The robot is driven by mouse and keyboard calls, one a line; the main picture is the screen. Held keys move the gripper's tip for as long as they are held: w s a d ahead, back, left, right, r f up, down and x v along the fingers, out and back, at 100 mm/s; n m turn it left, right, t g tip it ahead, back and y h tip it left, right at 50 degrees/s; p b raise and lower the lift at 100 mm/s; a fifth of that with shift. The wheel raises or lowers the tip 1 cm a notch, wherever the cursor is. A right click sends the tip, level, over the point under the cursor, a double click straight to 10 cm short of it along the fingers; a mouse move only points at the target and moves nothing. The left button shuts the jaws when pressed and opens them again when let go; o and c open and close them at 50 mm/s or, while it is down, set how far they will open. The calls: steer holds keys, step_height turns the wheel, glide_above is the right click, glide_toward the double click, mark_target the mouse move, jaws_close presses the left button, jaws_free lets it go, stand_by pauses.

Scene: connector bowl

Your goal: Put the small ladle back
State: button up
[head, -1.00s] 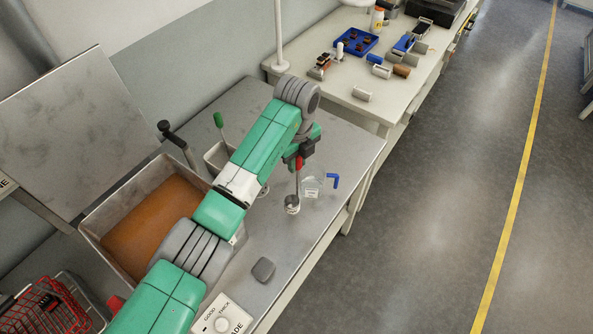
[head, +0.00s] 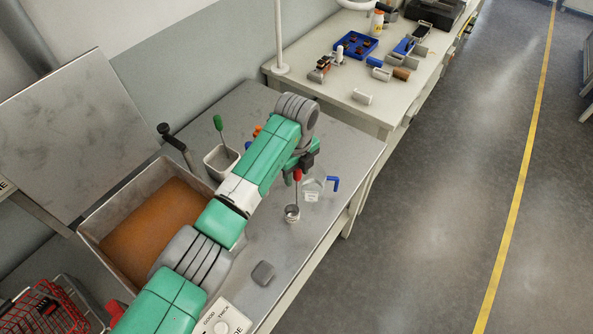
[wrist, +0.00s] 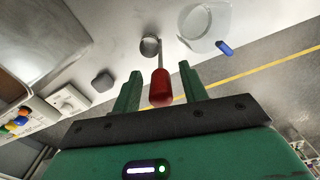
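The small ladle has a red handle (head: 297,174), a thin rod and a small metal cup (head: 292,213) at its lower end. It stands nearly upright, with the cup at the metal table top. In the wrist view the red handle (wrist: 160,90) lies between the fingers of my gripper (wrist: 161,92), with a gap on each side. The gripper (head: 299,170) is open around the top of the handle. The cup (wrist: 150,46) shows beyond the fingers in the wrist view; whether the ladle stands inside a separate cup I cannot tell.
A clear jug (head: 311,189) with a blue handle (head: 333,184) stands close right of the ladle. A grey bin (head: 222,160) with a green-handled tool (head: 218,122) and a tray of brown liquid (head: 150,230) are to the left. A grey block (head: 263,273) lies nearer the front.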

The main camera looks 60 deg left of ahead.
steer(key=shift+r, duration=0.1)
step_height(320, 180, up, 12)
steer(key=shift+r+p, duration=0.1)
steer(key=shift+p, duration=0.45)
